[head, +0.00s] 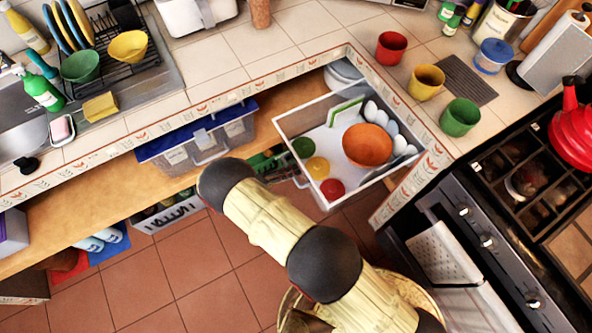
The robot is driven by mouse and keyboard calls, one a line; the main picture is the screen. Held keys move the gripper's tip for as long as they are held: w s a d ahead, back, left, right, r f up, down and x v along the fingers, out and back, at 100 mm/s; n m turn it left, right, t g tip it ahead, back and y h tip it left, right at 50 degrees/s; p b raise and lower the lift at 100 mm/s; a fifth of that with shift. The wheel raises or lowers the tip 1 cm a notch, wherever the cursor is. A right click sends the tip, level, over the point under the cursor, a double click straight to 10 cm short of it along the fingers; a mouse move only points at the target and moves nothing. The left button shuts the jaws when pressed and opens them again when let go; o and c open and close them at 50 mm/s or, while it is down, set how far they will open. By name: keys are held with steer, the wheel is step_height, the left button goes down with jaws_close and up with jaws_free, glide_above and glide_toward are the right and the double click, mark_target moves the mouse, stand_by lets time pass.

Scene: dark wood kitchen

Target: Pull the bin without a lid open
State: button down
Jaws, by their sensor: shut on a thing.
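The bin without a lid (285,125) is a white open-topped bin, standing well out from the shelf under the counter. My own arm partly hides the gripper, and the exact grip is hard to see. A clear bin with a blue lid (170,147) stands on the shelf to the left.
The wooden shelf (95,205) runs under the tiled counter. A lower box (166,217) and blue and red things are beneath it. Floor tiles at lower left are clear.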

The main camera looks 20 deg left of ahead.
steer(key=c, duration=2)
jaws_free()
steer(key=shift+o, duration=0.2)
steer(key=shift+a, duration=0.1)
steer(key=v, duration=1.2)
steer(key=shift+f, duration=0.1)
